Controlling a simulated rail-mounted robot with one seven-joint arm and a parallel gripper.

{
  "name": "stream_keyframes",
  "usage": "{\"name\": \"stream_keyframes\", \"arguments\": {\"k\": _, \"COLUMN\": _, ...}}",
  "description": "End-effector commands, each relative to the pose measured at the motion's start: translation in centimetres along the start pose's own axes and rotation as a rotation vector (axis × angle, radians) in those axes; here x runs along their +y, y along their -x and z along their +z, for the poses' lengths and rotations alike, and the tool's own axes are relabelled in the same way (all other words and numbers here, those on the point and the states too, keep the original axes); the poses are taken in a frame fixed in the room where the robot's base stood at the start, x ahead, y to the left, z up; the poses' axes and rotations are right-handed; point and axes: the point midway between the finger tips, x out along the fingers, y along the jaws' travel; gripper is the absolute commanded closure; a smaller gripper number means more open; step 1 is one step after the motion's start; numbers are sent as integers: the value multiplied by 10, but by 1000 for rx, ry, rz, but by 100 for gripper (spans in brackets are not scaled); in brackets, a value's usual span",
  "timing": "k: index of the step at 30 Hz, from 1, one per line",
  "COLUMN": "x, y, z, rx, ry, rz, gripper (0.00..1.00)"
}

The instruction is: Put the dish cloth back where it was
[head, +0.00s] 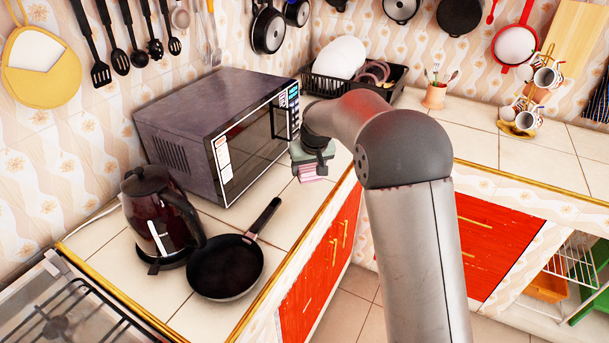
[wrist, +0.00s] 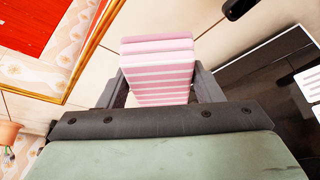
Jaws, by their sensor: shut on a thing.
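The dish cloth (wrist: 157,68) is folded, with pink and white stripes. In the wrist view it sits between the two fingers of my gripper (wrist: 158,90), which is shut on it. In the head view my gripper (head: 313,163) is in front of the microwave's right end, above the tiled counter near its front edge. The cloth (head: 313,172) shows as a small pink piece under the gripper. I cannot tell whether the cloth touches the counter.
The microwave (head: 215,125) stands just left of my gripper. A pan (head: 225,267) and a kettle (head: 155,215) stand nearer. A black dish rack (head: 320,88) with plates is behind. A utensil cup (head: 435,95) and a mug stand (head: 525,105) are to the right. Counter between them is bare.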

Motion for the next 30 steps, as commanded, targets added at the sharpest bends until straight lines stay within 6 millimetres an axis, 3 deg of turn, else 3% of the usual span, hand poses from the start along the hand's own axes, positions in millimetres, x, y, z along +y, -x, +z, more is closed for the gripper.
{"name": "stream_keyframes", "arguments": {"k": 3, "x": 5, "y": -24, "z": -21, "rx": -4, "ry": 0, "rz": 1, "gripper": 62}}
{"name": "stream_keyframes", "arguments": {"k": 10, "x": 9, "y": -71, "z": -34, "rx": -2, "ry": -2, "rz": 1, "gripper": 62}}
{"name": "stream_keyframes", "arguments": {"k": 18, "x": 12, "y": -92, "z": -39, "rx": -1, "ry": -2, "rz": 2, "gripper": 62}}
{"name": "stream_keyframes", "arguments": {"k": 24, "x": 11, "y": -117, "z": -29, "rx": -2, "ry": -1, "rz": 2, "gripper": 62}}
{"name": "stream_keyframes", "arguments": {"k": 30, "x": 11, "y": -119, "z": -28, "rx": 1, "ry": -1, "rz": 2, "gripper": 62}}
